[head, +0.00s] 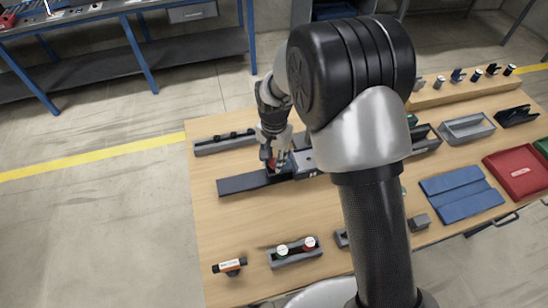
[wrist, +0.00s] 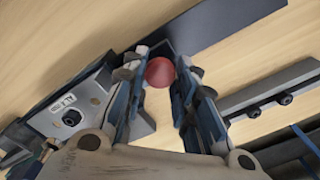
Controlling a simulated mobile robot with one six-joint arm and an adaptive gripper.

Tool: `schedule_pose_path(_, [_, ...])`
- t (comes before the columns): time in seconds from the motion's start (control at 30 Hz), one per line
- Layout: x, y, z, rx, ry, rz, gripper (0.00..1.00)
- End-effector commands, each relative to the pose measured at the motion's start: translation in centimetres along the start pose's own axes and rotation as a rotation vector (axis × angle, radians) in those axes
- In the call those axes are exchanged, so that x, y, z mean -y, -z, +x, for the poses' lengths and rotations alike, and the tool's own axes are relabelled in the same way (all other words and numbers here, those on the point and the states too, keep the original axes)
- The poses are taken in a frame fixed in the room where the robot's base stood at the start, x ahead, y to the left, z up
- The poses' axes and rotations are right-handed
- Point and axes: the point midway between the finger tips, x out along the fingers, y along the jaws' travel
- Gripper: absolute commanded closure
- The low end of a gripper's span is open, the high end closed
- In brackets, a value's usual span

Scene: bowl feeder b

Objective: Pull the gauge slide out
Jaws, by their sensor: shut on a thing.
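The gauge slide shows as a red round knob (wrist: 160,72) on a dark block, set on a long dark rail (head: 243,183) at the left of the wooden table. The rail also shows at the top of the wrist view (wrist: 225,25). A grey metal block (wrist: 75,115) stands beside the knob; in the head view it sits at the rail's right part (head: 305,162). My gripper (head: 271,163) points down over the rail, shut on the red knob, with one finger on each side in the wrist view. The fingers and my arm hide part of the slide.
A grey bar with bolts (head: 225,142) lies behind the rail. A box with green and red buttons (head: 295,256) and an orange-labelled part (head: 230,266) lie in front. A blue mat (head: 463,193) and a red tray (head: 520,172) are at right. The rail's left end is clear.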

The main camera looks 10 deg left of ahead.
Motion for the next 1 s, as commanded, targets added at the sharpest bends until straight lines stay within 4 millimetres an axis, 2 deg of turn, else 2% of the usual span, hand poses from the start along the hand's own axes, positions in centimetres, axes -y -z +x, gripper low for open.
schedule_pose_path(0.17, [0.7, -0.6, 0.0, 0.000, 0.000, -0.002, 1.00])
schedule_pose_path(0.37, [2.9, -2.9, 0.0, 0.001, 0.001, -0.005, 1.00])
schedule_pose_path(0.8, [11.1, -11.2, 0.0, 0.001, 0.002, -0.006, 1.00])
schedule_pose_path(1.0, [14.1, -14.2, 0.0, 0.001, 0.001, -0.004, 1.00])
